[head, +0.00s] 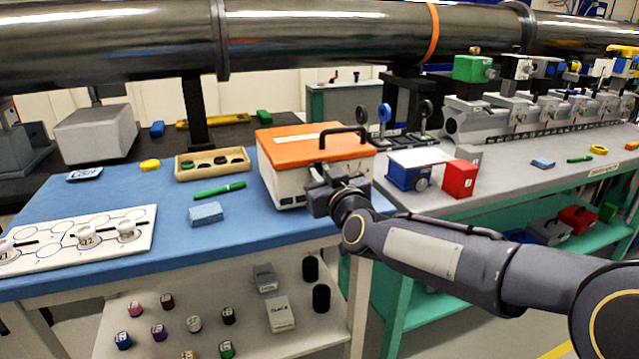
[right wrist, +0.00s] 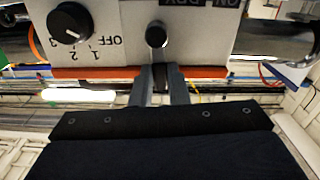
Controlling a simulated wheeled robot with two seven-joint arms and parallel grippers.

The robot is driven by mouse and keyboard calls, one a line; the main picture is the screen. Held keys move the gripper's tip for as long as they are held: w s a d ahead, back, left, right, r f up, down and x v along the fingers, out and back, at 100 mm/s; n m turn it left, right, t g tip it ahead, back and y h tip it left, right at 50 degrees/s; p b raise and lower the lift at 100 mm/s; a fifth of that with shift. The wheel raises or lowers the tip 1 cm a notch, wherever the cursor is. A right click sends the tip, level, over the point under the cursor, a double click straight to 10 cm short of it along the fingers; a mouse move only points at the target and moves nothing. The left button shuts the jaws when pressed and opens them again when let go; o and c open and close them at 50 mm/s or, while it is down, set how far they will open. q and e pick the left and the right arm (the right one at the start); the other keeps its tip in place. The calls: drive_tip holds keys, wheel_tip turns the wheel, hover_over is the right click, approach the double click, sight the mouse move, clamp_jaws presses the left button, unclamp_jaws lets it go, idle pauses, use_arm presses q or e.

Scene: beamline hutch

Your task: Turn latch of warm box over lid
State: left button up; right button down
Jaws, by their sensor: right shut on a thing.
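The warm box (head: 284,178) is a white box with an orange lid (head: 300,142) lying closed on top. It stands at the right end of the blue bench top. A black handle (head: 343,131) sits on the lid. My right gripper (head: 322,190) is at the box's front face. In the right wrist view the gripper (right wrist: 160,84) is shut on the dark latch, mostly hidden between the fingers at the lid's orange edge (right wrist: 100,73). The latch's round black pivot (right wrist: 156,34) shows on the box face, beside a dial (right wrist: 70,22). My left gripper is out of view.
A blue sponge-like block (head: 206,213), a green marker (head: 219,190) and a wooden tray (head: 212,173) lie left of the box. A red cube (head: 459,178) and a blue-and-white device (head: 409,176) stand right of it. A large metal pipe (head: 300,38) crosses above.

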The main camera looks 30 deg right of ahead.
drive_tip(key=shift+d+f+m, duration=0.1)
drive_tip(key=shift+m, duration=0.3)
drive_tip(key=c, duration=1.4)
unclamp_jaws()
drive_tip(key=shift+s, duration=0.1)
drive_tip(key=p+v, duration=0.1)
drive_tip(key=v, duration=0.6)
drive_tip(key=shift+s, duration=0.35)
